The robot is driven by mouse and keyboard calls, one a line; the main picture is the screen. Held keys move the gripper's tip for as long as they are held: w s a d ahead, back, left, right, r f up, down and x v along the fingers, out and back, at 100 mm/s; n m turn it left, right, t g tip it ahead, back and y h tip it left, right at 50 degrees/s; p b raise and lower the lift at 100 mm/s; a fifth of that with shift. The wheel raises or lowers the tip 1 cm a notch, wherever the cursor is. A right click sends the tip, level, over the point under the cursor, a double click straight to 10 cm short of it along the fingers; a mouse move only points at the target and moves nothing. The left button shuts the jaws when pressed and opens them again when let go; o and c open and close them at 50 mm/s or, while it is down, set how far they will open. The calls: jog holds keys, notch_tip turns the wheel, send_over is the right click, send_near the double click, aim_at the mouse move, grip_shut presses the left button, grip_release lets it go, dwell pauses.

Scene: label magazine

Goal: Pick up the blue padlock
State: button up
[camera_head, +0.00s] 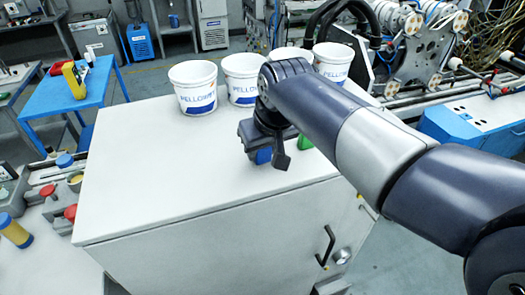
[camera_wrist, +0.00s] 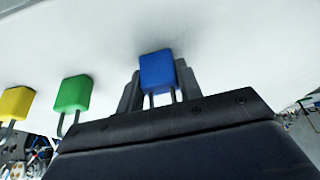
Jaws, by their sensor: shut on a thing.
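The blue padlock (camera_wrist: 157,70) sits between the two fingers of my gripper (camera_wrist: 159,76) in the wrist view, its shackle pointing toward the gripper body. The fingers are shut on its sides. In the head view, my gripper (camera_head: 268,148) is low over the white cabinet top, and a small part of the blue padlock (camera_head: 263,156) shows beneath it. The rest is hidden by my gripper. I cannot tell whether the padlock touches the surface.
A green padlock (camera_wrist: 73,93) and a yellow padlock (camera_wrist: 16,102) lie to the left in the wrist view. The green one partly shows in the head view (camera_head: 304,142). Several white buckets (camera_head: 194,88) line the back of the cabinet top (camera_head: 140,180). Its left side is clear.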

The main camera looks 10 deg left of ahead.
jog(key=shift+r, duration=0.15)
notch_tip(320, 180, up, 10)
jog(key=shift+f, duration=0.1)
dwell(0.3)
dwell(0.5)
